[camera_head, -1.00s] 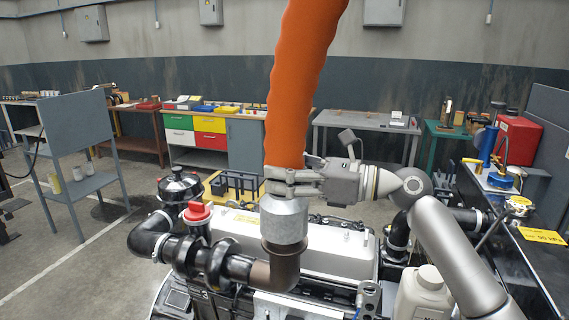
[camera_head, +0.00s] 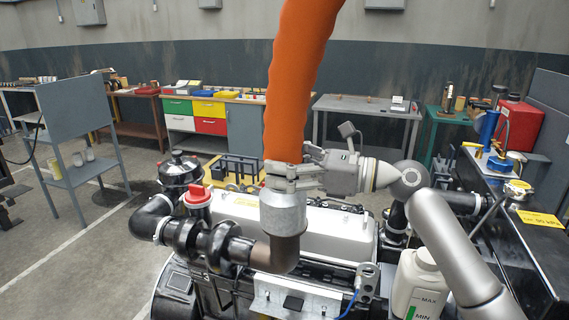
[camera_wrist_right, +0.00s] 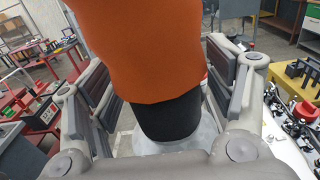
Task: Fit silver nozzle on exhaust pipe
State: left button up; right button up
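The silver nozzle (camera_head: 284,212) is a grey metal collar at the lower end of a thick orange hose (camera_head: 292,85). In the head view it sits upright over the brown upturned end of the exhaust pipe (camera_head: 284,252), with no gap visible. Its inside is hidden. My right gripper (camera_head: 280,178) is at the top of the nozzle, its fingers to either side of the hose end. In the right wrist view, the fingers of my right gripper (camera_wrist_right: 158,105) stand apart around the black hose cuff (camera_wrist_right: 168,117), with gaps showing. My left gripper is not in view.
The engine's white cover (camera_head: 335,232) lies behind the pipe. A red cap (camera_head: 196,195) and black ducts are left of it. A white bottle (camera_head: 418,285) stands near my right forearm. Workbenches line the far wall, and open floor lies at left.

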jog(key=shift+f, duration=0.15)
notch_tip(320, 180, up, 10)
jog(key=shift+r, duration=0.1)
dwell(0.5)
